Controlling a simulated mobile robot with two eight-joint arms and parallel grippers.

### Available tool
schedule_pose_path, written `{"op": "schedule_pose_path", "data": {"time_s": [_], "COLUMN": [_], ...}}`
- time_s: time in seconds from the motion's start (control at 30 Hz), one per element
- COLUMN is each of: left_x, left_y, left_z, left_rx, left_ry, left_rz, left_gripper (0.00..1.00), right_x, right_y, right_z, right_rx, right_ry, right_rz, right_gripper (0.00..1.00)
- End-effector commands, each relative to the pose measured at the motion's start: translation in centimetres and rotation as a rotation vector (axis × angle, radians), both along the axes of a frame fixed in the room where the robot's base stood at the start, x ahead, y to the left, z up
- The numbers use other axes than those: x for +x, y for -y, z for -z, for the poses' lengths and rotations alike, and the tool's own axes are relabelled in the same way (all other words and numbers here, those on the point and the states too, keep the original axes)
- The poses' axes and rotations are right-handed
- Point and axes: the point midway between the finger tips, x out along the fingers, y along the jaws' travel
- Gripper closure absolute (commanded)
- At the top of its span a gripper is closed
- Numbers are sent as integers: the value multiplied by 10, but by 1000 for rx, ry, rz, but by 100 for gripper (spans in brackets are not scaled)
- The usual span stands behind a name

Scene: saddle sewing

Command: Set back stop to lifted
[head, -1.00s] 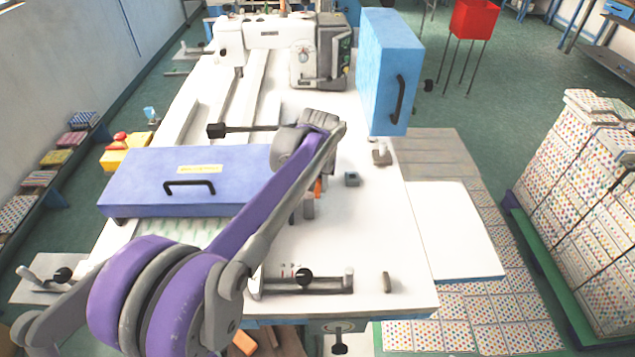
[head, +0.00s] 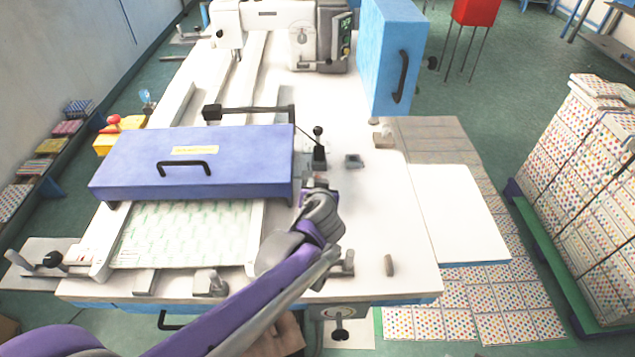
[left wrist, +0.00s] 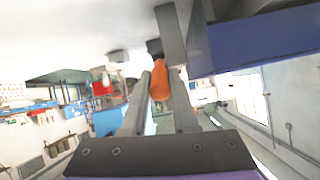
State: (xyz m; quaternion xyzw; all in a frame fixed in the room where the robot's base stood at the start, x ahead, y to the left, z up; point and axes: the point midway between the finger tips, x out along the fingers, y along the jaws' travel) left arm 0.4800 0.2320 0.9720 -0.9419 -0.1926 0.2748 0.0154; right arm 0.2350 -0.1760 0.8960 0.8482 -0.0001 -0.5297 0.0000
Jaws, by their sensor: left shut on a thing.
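My left gripper (head: 314,190) is low over the white table, near the right front corner of the purple cover. In the left wrist view its fingers (left wrist: 160,86) are shut on an orange handle (left wrist: 161,80), with a grey block (left wrist: 171,35) just beyond. In the head view my wrist hides the handle. I cannot tell for sure whether this handle belongs to the back stop, or whether that is lifted. A black-knobbed lever (head: 319,150) stands upright just behind the gripper. My right gripper is not in view.
The purple cover (head: 240,165) with a black handle lies left of the gripper, above a green-patterned sheet (head: 185,232). A tall blue box (head: 385,60) stands at the back right. Another knobbed slide (head: 52,259) is at the front left. The table's right part (head: 375,220) is mostly clear.

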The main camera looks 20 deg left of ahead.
Motion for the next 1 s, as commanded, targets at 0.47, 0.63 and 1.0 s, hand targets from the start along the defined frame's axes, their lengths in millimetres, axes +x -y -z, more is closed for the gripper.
{"op": "schedule_pose_path", "data": {"time_s": [0.47,0.63,1.0], "left_x": [-2,-2,-2], "left_y": [1,1,1], "left_z": [4,5,4], "left_rx": [26,26,27], "left_ry": [58,58,57], "left_rz": [-1,-1,-1], "left_gripper": [100,100,43], "right_x": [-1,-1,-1], "right_y": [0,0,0], "right_z": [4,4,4], "right_rx": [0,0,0], "right_ry": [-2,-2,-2], "right_rz": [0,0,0], "right_gripper": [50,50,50]}}
